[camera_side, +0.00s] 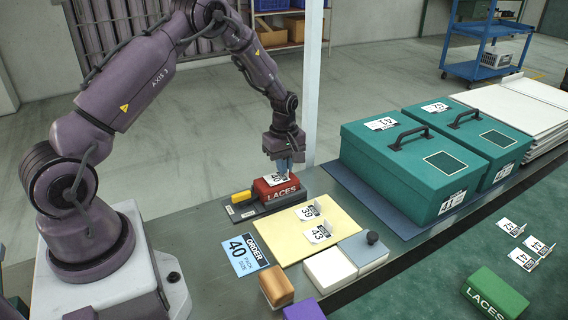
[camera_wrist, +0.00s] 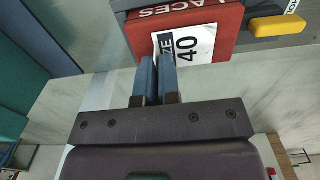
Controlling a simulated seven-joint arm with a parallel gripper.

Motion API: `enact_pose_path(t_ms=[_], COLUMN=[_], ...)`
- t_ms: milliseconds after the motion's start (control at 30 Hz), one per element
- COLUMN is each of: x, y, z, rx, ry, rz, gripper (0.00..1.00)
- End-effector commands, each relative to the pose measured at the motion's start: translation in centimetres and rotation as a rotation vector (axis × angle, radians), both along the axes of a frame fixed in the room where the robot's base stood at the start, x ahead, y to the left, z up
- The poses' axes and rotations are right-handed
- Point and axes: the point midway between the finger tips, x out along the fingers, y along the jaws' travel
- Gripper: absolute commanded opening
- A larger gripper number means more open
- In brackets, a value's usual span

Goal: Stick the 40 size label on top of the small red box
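The small red box (camera_side: 280,194), marked LACES, sits in a dark grey holder on the bench; its red top (camera_wrist: 143,38) also shows in the wrist view. The white 40 label (camera_side: 275,180) is at the top of the box, and in the wrist view the label (camera_wrist: 190,45) lies over the red top, slightly turned. Whether it lies fully flat cannot be told. My gripper (camera_side: 284,166) is right above the box, pointing down. In the wrist view its blue fingers (camera_wrist: 158,65) are nearly together, with the label's near edge at their tips.
Labels 39 (camera_side: 309,211) and 43 (camera_side: 318,233) lie on a cream sheet (camera_side: 290,237). A blue order card (camera_side: 246,254) reads 40. Large teal boxes (camera_side: 400,185) stand to the right. A yellow handle (camera_side: 241,197) is beside the red box. A green LACES box (camera_side: 495,293) is at lower right.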

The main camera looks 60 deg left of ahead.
Motion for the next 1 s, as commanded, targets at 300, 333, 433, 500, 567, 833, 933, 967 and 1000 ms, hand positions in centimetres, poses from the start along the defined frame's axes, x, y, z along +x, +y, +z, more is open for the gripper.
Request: enact_pose_path(t_ms=[300,333,433,500,567,833,933,967,1000], x=[0.02,0.02,0.03,0.03,0.03,0.0,-0.01,-0.01,-0.01], y=[0.01,0.01,0.01,0.01,0.01,0.01,0.0,0.0,0.0], z=[-0.32,-0.35,-0.45,-0.52,-0.53,-0.56,-0.57,-0.56,-0.56], rx=[0.0,0.0,0.0,0.001,0.001,0.0,0.0,0.0,0.0], ry=[-0.001,-0.001,-0.001,-0.001,-0.001,0.0,0.0,0.0,0.0], rz=[0.0,0.0,0.0,0.0,0.0,0.0,0.0,0.0,0.0], gripper=[0.0,0.0,0.0,0.0,0.0,0.0,0.18,0.24,0.34])
